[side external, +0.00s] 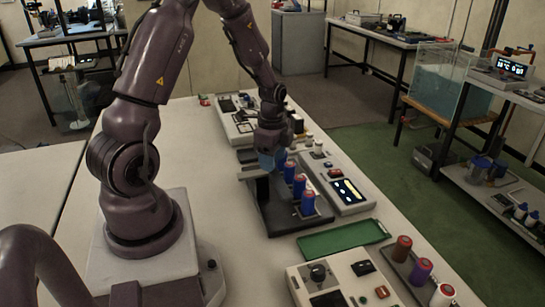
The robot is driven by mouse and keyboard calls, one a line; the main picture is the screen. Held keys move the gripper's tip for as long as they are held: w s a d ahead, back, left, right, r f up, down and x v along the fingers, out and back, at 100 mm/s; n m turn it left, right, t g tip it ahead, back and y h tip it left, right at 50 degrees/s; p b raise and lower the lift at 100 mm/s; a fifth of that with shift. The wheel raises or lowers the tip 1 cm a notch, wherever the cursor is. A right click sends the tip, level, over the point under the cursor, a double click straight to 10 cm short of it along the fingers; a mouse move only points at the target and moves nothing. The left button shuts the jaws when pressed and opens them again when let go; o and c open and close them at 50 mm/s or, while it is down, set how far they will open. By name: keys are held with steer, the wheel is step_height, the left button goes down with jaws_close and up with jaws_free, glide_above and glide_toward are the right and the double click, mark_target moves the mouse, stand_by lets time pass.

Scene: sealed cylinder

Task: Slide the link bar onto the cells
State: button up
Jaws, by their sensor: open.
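Several blue cells (299,186) with pale, reddish-looking tops stand upright in a row on a dark fixture (285,222) near the middle of the table. My gripper (272,158) points down over the far end of this row and is open. Its fingers look bluish and partly cover the far end of the fixture. A dark upright block (262,188) stands on the fixture, left of the cells. I cannot make out the link bar for certain; it may be hidden by the gripper or too small to tell.
A grey device with a lit display (348,190) stands close to the right of the cells. A green tray (342,239) lies in front. A panel with a knob (318,272) and a rack with brown, purple and white cylinders (422,270) are nearer.

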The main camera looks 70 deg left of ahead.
jaws_close()
steer(key=w, duration=0.6)
steer(key=shift+w, duration=0.35)
steer(key=shift+c, duration=0.7)
jaws_free()
steer(key=shift+o, duration=0.7)
steer(key=shift+s, duration=0.1)
steer(key=shift+r, duration=0.1)
step_height(320, 180, up, 13)
